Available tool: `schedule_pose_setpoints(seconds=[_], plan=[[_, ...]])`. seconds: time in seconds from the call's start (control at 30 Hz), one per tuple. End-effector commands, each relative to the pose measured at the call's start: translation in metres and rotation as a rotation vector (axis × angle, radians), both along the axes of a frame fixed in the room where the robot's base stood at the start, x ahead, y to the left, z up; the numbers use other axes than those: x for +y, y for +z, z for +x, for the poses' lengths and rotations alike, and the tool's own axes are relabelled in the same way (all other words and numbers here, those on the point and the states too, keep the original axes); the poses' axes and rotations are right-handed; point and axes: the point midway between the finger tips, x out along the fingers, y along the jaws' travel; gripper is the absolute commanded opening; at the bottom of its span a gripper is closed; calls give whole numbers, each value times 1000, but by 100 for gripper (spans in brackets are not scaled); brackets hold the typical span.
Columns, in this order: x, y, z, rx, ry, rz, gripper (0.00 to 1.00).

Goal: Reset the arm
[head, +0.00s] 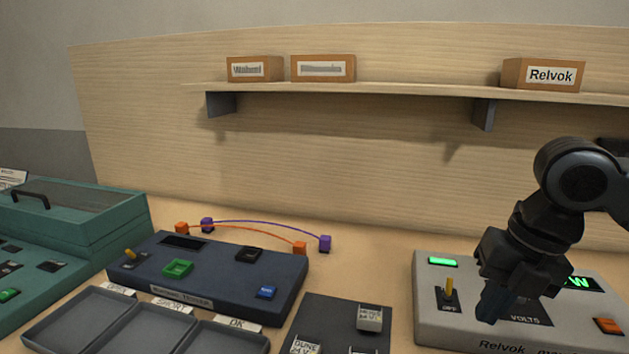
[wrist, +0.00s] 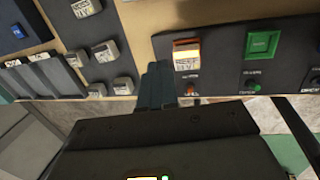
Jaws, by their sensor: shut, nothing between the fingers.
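My arm comes in from the right side of the head view. My gripper (head: 489,304) points down in front of the light grey console (head: 430,318) and hides part of its face. The console shows a lit green indicator, a yellow lever (head: 449,288) beside an OFF label, a green display partly covered by my arm, and an orange button (head: 608,326). In the wrist view my gripper (wrist: 157,82) is shut and empty. Its fingers are near a dark panel (wrist: 218,62) with an orange-lit module (wrist: 187,55) and a green square (wrist: 263,45).
A dark blue tester box (head: 210,275) stands left of the console, with grey trays (head: 85,323) in front. A dark mat (head: 315,312) bears small grey modules. Orange and purple blocks joined by wires lie behind. A teal case (head: 90,205) is far left. A shelf (head: 400,92) holds boxes.

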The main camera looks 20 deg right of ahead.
Motion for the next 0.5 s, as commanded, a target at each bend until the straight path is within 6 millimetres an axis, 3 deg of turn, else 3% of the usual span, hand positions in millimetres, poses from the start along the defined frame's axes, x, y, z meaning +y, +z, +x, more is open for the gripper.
schedule_pose_setpoints(seconds=[0.27, 0.5], plan=[[71, 13, 39, -159, -51, 206, 0], [162, 50, 78, -333, -175, 563, 0]])
